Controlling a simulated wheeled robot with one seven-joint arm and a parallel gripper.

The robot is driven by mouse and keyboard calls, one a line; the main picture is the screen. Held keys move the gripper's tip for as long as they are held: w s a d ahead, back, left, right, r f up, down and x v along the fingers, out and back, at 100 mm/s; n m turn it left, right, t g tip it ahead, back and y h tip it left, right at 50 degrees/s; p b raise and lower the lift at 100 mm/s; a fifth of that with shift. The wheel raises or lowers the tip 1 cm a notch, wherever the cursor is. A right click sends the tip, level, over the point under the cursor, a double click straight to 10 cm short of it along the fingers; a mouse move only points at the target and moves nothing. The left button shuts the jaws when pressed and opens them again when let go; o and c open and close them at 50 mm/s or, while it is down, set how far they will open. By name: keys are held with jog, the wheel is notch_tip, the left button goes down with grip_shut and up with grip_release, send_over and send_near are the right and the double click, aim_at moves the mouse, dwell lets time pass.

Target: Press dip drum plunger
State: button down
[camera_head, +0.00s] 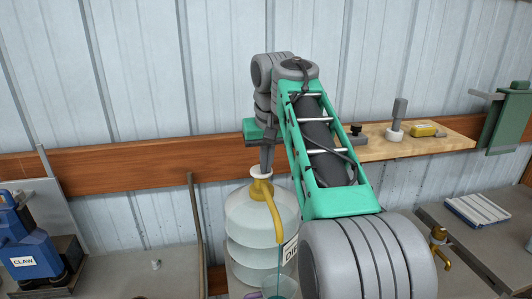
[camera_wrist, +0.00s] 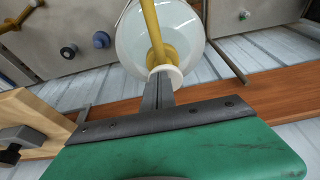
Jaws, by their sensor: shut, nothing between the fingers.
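The dip drum (camera_head: 243,232) is a clear ribbed bottle with a partly visible label, standing upright in the head view. A yellow spout (camera_head: 271,207) and a white plunger cap (camera_head: 260,172) top it. My gripper (camera_head: 266,166) points down, shut and empty, with its fingertips at the cap and seemingly touching it. In the wrist view the shut fingertips (camera_wrist: 159,84) meet the white cap (camera_wrist: 172,76), with the yellow spout (camera_wrist: 152,35) and drum (camera_wrist: 187,38) beyond. A thin teal line runs from the spout's end to a bluish cup (camera_head: 281,288) below, partly cut off by the frame.
A wooden shelf (camera_head: 440,143) on the right holds a yellow item (camera_head: 424,130) and a grey-handled white tool (camera_head: 396,127). A blue machine marked CLAW (camera_head: 33,245) stands at left. A brass tap (camera_head: 439,240) is at right. The bench left of the drum is mostly clear.

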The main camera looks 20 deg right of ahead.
jog(key=shift+f, duration=0.25)
jog(key=w+p+v, duration=0.1)
jog(key=p+v, duration=1.1)
jog(key=v, duration=0.2)
jog(key=shift+r, duration=0.35)
jog(key=shift+w, duration=0.15)
jog(key=s+a+f+b, duration=0.1)
jog(key=s+a+f, duration=0.2)
jog(key=s+f, duration=0.2)
jog(key=s+a+f+n+b, duration=0.1)
jog(key=s+a+f, duration=0.3)
jog(key=f, duration=0.8)
jog(key=s+a+f+n+t+b, duration=0.1)
jog(key=s+a+f+b, duration=0.1)
jog(key=s+f, duration=0.4)
notch_tip(320, 180, down, 3)
jog(key=shift+s+a+r+y, duration=0.2)
jog(key=shift+s+a+y, duration=0.15)
jog(key=shift+a, duration=0.4)
jog(key=shift+s+a, duration=0.1)
